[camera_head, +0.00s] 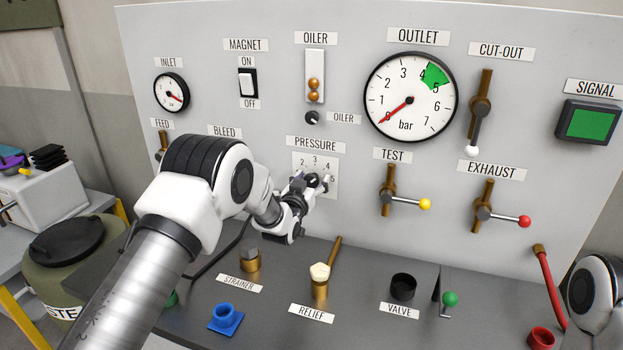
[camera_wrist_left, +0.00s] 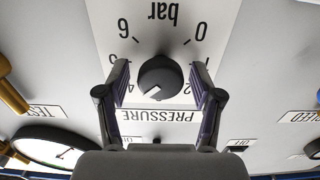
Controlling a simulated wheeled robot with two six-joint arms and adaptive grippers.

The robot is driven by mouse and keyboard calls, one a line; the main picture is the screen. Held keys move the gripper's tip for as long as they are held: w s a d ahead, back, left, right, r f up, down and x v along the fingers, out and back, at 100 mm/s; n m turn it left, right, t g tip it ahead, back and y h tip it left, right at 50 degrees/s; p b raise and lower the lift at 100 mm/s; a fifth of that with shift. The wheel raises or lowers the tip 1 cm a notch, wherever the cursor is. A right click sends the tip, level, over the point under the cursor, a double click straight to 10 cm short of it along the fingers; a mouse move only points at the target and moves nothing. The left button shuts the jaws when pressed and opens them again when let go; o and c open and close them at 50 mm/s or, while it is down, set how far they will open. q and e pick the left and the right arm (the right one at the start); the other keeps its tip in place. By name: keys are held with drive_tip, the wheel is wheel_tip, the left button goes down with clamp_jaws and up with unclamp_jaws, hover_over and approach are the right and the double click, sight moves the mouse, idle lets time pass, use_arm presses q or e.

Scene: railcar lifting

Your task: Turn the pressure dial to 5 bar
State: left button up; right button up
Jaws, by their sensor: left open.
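The pressure dial is a dark round knob (camera_wrist_left: 160,77) on a white scale plate marked in bar, which shows upside down in the left wrist view. Its pale pointer mark appears to lie between 3 and 4; the 3 is hidden there. My left gripper (camera_wrist_left: 161,88) is open, with one finger on each side of the knob and a visible gap on both sides. In the head view my left gripper (camera_head: 312,183) is at the dial and covers most of it. My right gripper is out of view.
The outlet gauge (camera_head: 410,97) has its red needle at 0 and a green band around 4 to 5. The test valve (camera_head: 389,192) with a yellow-tipped lever is right of the dial. The relief valve (camera_head: 320,285) stands on the bench below. The oiler knob (camera_head: 312,118) is above.

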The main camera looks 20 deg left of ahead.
use_arm(q)
drive_tip(key=c, duration=1.1)
drive_tip(key=m+b, duration=0.1)
drive_tip(key=b, duration=0.1)
drive_tip(key=m+b, duration=0.2)
drive_tip(key=shift+f+m+b, duration=0.25)
drive_tip(key=shift+m+b, duration=0.05)
drive_tip(key=m+b, duration=0.3)
drive_tip(key=shift+d+r+m+b, duration=0.1)
drive_tip(key=shift+r+m+b, duration=0.1)
drive_tip(key=shift+m+b, duration=0.7)
drive_tip(key=shift+m, duration=0.3)
